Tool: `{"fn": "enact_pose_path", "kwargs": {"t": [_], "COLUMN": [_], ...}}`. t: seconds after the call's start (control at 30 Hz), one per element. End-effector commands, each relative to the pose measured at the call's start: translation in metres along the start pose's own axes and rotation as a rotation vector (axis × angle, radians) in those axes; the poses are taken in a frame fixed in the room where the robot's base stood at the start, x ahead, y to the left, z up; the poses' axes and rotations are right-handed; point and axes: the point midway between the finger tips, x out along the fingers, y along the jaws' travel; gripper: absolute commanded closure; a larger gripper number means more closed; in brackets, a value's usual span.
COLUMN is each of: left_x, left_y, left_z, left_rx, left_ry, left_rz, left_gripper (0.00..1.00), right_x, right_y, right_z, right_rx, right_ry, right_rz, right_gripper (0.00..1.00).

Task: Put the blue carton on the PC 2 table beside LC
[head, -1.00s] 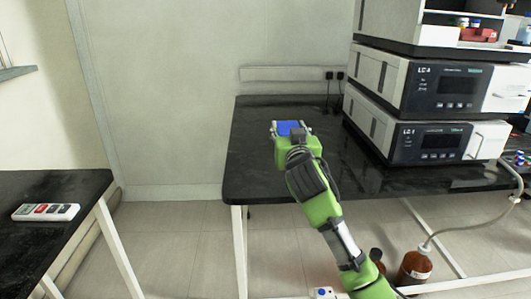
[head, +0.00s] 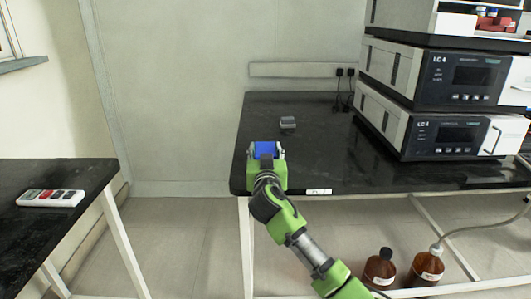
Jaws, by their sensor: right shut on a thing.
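The blue carton (head: 267,148) is between the fingers of my right gripper (head: 266,153), which is shut on it. Only part of the carton shows; the gripper body hides the rest. The gripper is over the front left part of the black table (head: 345,175) that bears the LC stack. I cannot tell whether the carton touches the table top. The LC units (head: 461,85) stand stacked to the right of the gripper, with bare table between. My left gripper is not in view.
A small grey object (head: 288,122) lies on the table beyond the gripper. Cables hang from wall sockets (head: 345,72) at the back. Brown bottles (head: 380,268) stand below the table. Another black table (head: 70,175) at left bears a white remote-like device (head: 50,198).

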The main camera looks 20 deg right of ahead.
Motion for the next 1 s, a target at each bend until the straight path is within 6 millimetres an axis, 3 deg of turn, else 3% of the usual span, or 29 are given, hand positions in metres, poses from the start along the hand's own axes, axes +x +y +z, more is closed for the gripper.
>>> {"fn": "enact_pose_path", "kwargs": {"t": [0.33,0.37,0.4,0.43,0.87,1.0], "left_x": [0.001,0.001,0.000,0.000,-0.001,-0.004], "left_y": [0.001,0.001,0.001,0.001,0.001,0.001], "left_z": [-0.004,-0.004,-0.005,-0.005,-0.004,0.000], "left_rx": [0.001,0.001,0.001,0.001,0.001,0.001], "left_ry": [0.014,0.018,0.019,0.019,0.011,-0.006], "left_rz": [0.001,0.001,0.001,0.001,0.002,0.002], "left_gripper": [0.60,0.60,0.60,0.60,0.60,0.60], "right_x": [0.000,0.000,0.000,0.000,0.000,-0.018], "right_y": [0.000,0.000,0.000,0.000,0.000,-0.001], "right_z": [0.000,0.001,0.001,0.001,-0.001,-0.001], "right_rx": [0.000,0.000,0.000,0.000,-0.001,0.001], "right_ry": [0.000,-0.001,-0.001,-0.001,-0.001,-0.001], "right_rz": [0.000,0.000,0.000,0.000,0.000,-0.003], "right_gripper": [0.80,0.54,0.43,0.39,0.39,0.39]}}
